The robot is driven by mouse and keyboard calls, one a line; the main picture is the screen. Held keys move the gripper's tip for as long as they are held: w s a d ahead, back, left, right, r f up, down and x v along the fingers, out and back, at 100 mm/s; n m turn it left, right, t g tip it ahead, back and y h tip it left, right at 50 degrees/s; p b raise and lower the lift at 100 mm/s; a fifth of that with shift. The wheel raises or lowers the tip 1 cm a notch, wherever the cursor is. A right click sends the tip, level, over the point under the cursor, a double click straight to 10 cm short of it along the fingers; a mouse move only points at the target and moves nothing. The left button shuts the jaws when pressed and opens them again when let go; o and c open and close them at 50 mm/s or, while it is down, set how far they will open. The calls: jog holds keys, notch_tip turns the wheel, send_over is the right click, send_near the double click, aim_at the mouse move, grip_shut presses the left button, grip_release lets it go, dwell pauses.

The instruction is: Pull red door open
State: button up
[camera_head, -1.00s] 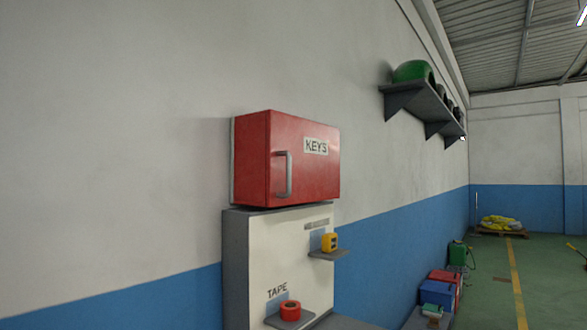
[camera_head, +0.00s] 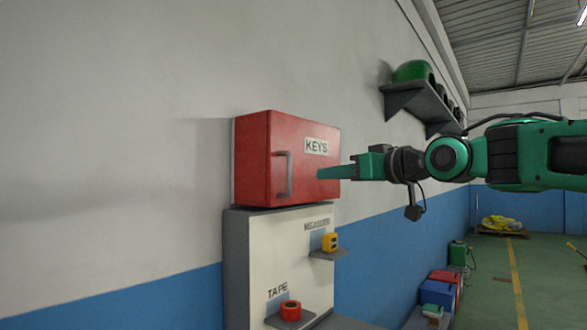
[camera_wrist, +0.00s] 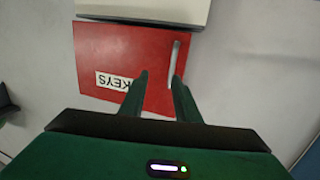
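The red door (camera_head: 318,180) marked KEYS is the front of a wall-mounted red cabinet and looks shut. Its grey upright handle (camera_head: 283,175) is near the door's left edge. The door (camera_wrist: 110,50) appears upside down in the wrist view, with the handle (camera_wrist: 175,60) right of centre. My gripper (camera_head: 320,173) reaches in from the right in front of the door, its fingertips to the right of the handle. In the wrist view my gripper (camera_wrist: 158,75) is open with nothing between its fingers. The handle shows just beyond the right fingertip; contact is unclear.
Below the cabinet is a white board (camera_head: 262,255) with small shelves holding a yellow tape measure (camera_head: 330,242) and a red tape roll (camera_head: 290,311). A grey wall shelf (camera_head: 425,105) with helmets is behind my arm. Open green floor (camera_head: 490,285) lies to the right.

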jog(key=w+a+r+y, duration=0.1)
jog(key=w+a+r, duration=0.2)
jog(key=w+a, duration=0.4)
jog(key=shift+w+a+n, duration=0.3)
jog(key=shift+a+n, duration=0.1)
jog(key=shift+a, duration=0.85)
jog(key=shift+f, duration=0.1)
grip_shut()
